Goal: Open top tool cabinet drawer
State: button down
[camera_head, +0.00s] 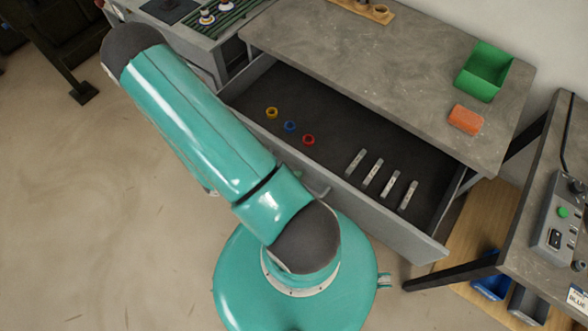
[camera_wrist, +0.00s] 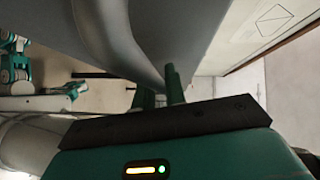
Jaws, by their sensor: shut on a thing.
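The top drawer (camera_head: 400,222) of the grey cabinet is pulled well out from under the worktop, and its dark inside shows. Its grey front also fills the upper part of the wrist view (camera_wrist: 190,30). A curved grey handle (camera_wrist: 112,42) runs along that front. My gripper (camera_wrist: 161,88) has its two dark green fingers at the end of the handle and is shut on it. The exact contact is partly hidden. In the head view my teal arm covers the gripper and most of the handle.
The drawer holds a yellow ring (camera_head: 272,113), a blue ring (camera_head: 290,126), a red ring (camera_head: 308,139) and several pale strips (camera_head: 372,172). On the worktop (camera_head: 370,65) stand a green bin (camera_head: 484,72) and an orange block (camera_head: 465,119). A control-box table (camera_head: 540,215) stands close at right. Floor at left is clear.

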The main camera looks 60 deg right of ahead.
jog(key=shift+w, duration=0.1)
jog(key=c, duration=1.5)
grip_release()
jog(key=shift+o, duration=0.2)
jog(key=v, duration=1.3)
jog(key=shift+w+a, duration=0.25)
jog(key=shift+r, duration=0.15)
